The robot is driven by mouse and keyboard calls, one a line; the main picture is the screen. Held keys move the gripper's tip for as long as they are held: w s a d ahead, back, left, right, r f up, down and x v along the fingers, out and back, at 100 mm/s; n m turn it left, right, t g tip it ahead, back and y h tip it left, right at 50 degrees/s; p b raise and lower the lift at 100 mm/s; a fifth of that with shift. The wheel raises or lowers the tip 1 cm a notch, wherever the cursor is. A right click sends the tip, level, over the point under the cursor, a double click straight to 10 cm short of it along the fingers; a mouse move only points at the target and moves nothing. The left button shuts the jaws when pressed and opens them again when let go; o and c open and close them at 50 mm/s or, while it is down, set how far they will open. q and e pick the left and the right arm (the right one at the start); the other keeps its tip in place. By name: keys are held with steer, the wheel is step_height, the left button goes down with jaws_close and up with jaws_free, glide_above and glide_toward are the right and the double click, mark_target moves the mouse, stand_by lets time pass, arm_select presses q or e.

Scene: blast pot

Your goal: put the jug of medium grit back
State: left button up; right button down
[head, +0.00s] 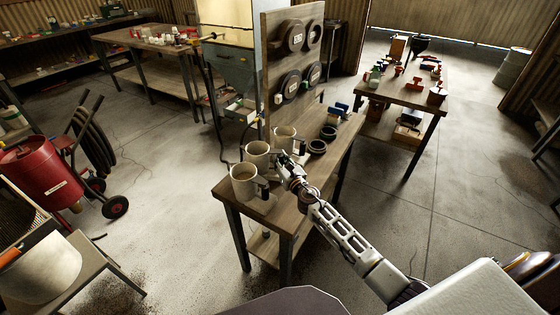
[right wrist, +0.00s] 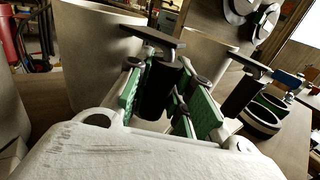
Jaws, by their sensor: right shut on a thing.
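Three pale jugs with dark handles are in a row at the near end of the narrow wooden bench (head: 312,185): a near jug (head: 243,182), a middle jug (head: 257,154) and a far jug (head: 284,135). No grit label is readable on them. My right gripper (head: 284,160) is shut on the middle jug's dark handle; in the right wrist view the handle (right wrist: 158,88) is between the green-padded fingers. The held jug (right wrist: 95,55) looks upright at bench level; its base is hidden, so contact is unclear. The far jug (right wrist: 205,58) is close beside it. My left gripper is not in view.
A tall board (head: 288,80) with dark round pieces rises behind the bench. Dark rings (head: 318,147) and small blue items (head: 341,109) lie farther along the bench. A red blast pot (head: 42,172) on wheels stands left. The floor between is clear.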

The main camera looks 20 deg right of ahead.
steer(key=c, duration=1.7)
jaws_free()
steer(key=shift+f, duration=0.1)
steer(key=o, duration=0.4)
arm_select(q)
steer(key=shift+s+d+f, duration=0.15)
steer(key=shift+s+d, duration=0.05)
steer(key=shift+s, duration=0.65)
arm_select(e)
steer(key=shift+o, duration=0.2)
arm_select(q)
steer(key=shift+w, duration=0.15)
